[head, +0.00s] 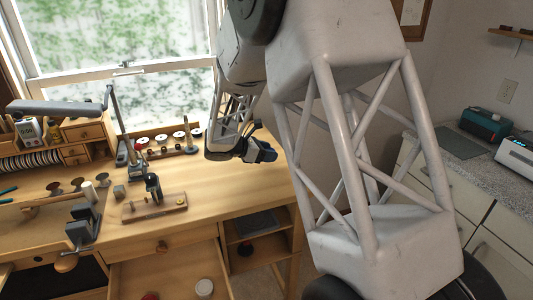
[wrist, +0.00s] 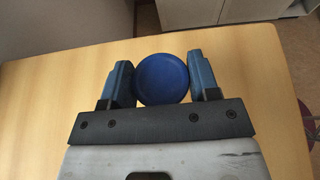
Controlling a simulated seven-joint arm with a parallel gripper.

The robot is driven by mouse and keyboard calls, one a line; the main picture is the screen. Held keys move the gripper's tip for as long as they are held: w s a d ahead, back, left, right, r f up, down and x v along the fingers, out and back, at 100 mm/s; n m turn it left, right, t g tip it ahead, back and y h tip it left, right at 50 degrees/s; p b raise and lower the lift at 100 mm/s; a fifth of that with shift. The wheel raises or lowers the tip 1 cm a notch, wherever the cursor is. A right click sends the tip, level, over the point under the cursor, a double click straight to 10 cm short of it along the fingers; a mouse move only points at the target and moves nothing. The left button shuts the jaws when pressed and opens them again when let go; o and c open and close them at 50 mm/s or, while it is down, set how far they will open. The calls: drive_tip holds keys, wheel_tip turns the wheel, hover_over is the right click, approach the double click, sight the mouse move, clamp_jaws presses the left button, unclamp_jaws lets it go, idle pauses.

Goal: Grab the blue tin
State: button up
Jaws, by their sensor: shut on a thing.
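The blue tin (wrist: 162,79) is round and dark blue, seen from above in the wrist view. It sits between the two fingers of my gripper (wrist: 161,80), which are shut on it from left and right. In the head view my gripper (head: 262,152) is over the right end of the wooden workbench (head: 225,172). The tin cannot be made out there. I cannot tell whether the tin touches the benchtop or is just above it.
A vise (head: 83,222) stands at the bench's front left, near a small wooden stand (head: 155,206). A rack of spools (head: 165,140) is at the back. An open drawer (head: 170,275) juts out below the front edge. The benchtop around my gripper is mostly clear.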

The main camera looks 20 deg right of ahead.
drive_tip(key=s, duration=0.4)
drive_tip(key=s+a+r, duration=0.1)
drive_tip(key=s, duration=0.4)
drive_tip(key=s+a, duration=0.1)
drive_tip(key=s, duration=0.3)
drive_tip(key=shift+s+a+r, duration=0.1)
drive_tip(key=shift+s+r, duration=0.05)
drive_tip(key=shift+s, duration=0.25)
